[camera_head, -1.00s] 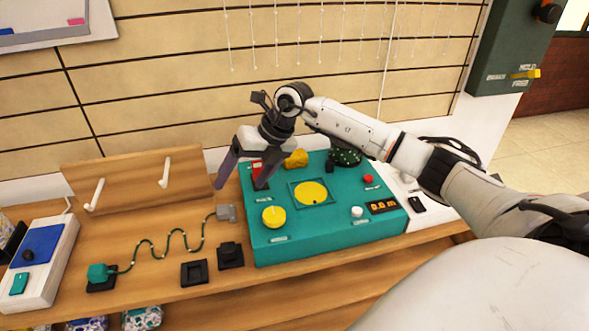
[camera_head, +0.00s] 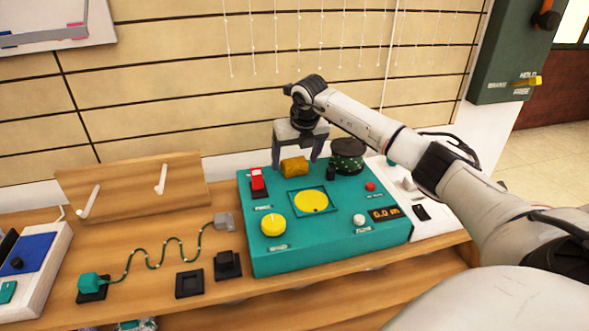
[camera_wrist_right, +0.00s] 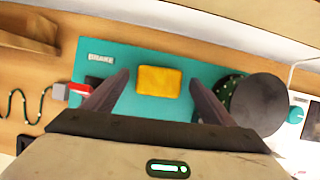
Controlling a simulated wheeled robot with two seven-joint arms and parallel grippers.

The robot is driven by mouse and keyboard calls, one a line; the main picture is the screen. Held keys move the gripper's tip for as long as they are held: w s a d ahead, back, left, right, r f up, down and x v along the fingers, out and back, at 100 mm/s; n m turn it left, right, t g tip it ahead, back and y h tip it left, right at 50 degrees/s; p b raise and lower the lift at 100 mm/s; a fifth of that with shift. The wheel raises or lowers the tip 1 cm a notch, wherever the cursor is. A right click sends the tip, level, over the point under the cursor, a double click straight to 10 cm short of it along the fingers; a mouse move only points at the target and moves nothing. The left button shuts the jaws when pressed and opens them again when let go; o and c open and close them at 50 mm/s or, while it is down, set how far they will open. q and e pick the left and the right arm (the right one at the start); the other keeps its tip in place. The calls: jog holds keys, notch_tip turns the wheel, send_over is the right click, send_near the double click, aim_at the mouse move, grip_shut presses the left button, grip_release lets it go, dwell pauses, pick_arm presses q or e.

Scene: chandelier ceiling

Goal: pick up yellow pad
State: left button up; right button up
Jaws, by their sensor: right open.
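The yellow pad (camera_head: 295,166) lies on the back part of the teal panel (camera_head: 262,246). In the right wrist view the yellow pad (camera_wrist_right: 159,81) shows between and beyond the fingers. My right gripper (camera_head: 297,170) is open, with its fingers pointing down on either side of the pad and apart from it. In the right wrist view the gripper (camera_wrist_right: 160,85) holds nothing. My left gripper is not in view.
A black-topped round object (camera_head: 347,155) stands just right of the right gripper. A red switch (camera_head: 258,182) is on its left. A yellow disc (camera_head: 311,201) and a yellow knob (camera_head: 273,224) are nearer the front. The slatted wall is close behind.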

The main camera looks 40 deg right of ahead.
aim_at(295, 161)
jog(key=shift+x, duration=0.9)
jog(key=shift+c, duration=0.4)
jog(key=c, duration=1)
jog(key=shift+c, duration=0.2)
jog(key=shift+r, duration=0.15)
notch_tip(295, 161, up, 10)
jog(key=shift+f+p, duration=0.1)
jog(key=shift+p, duration=0.6)
